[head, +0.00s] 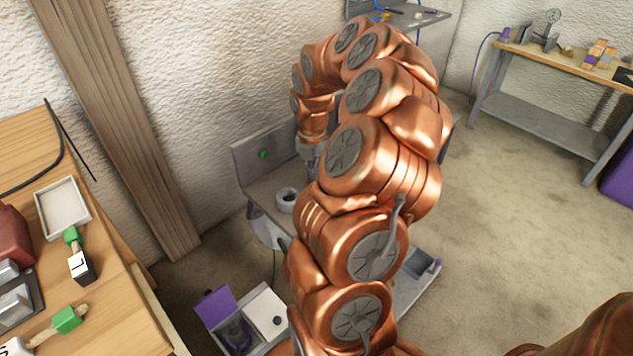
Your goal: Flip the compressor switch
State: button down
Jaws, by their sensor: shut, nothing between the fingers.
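My copper arm arches across the middle of the head view and bends down at the far side. My gripper (308,153) hangs from its end, pointing down over a grey bench; it is shut and empty, and its tips are partly hidden by my arm. A small green knob (263,154) sits on the bench's upright grey back panel, left of my gripper and apart from it. I cannot tell whether this is the compressor switch. No compressor can be clearly made out; my arm hides much of the bench.
A white ring-shaped roll (287,198) lies on the grey bench (262,186). A wooden table (112,290) at left holds a white tray (63,208) and green-ended pieces. An open box with a purple flap (216,305) stands below. Another workbench (560,66) stands back right.

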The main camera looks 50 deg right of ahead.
jog(key=shift+r+p, duration=2.4)
jog(key=shift+r, duration=1.1)
